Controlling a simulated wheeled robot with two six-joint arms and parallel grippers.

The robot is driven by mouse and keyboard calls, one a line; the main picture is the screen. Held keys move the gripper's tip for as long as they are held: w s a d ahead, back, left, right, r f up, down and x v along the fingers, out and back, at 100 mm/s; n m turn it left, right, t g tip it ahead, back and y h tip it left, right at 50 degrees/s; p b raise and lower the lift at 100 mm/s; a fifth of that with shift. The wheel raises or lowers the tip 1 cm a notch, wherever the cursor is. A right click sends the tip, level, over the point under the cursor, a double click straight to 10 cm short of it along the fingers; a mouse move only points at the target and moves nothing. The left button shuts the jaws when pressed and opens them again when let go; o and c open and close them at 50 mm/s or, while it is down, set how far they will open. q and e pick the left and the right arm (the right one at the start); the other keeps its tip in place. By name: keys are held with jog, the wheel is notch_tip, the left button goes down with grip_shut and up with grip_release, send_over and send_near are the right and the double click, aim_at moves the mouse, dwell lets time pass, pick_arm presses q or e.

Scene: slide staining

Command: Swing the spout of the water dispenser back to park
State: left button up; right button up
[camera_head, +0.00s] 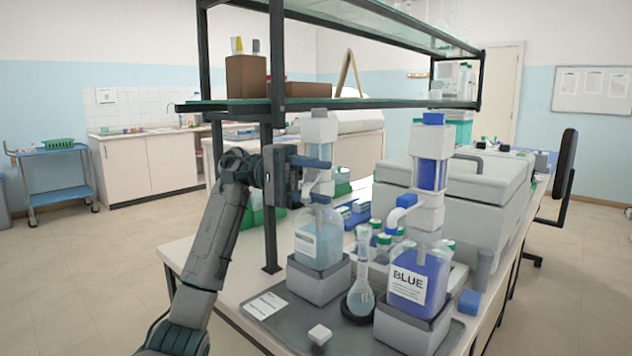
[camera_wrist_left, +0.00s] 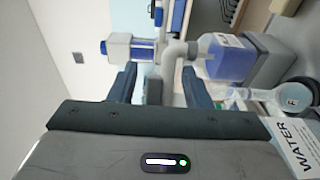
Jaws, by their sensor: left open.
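The water dispenser (camera_head: 319,128) stands left of the blue one. It has a white head with a pale barrel, and a clear bottle (camera_head: 318,236) on a grey block. My left gripper (camera_head: 305,175) is at its head, by the small white spout (camera_head: 309,162). The gripper partly hides the spout, so its direction and any contact are unclear. The WATER label (camera_wrist_left: 293,148) shows at the lower right there. My right gripper is out of view.
The BLUE dispenser (camera_head: 421,275) stands to the right, its white spout (camera_head: 400,210) bent left; it also shows in the left wrist view (camera_wrist_left: 240,58). A flask (camera_head: 361,272) stands between the bottles. A shelf post (camera_head: 271,230) is close behind my arm. Grey instrument boxes (camera_head: 470,190) stand behind.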

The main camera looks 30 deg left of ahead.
pick_arm(q)
jog(key=a, duration=1)
jog(key=shift+w+a+b, duration=0.4)
jog(key=shift+w+b, duration=0.05)
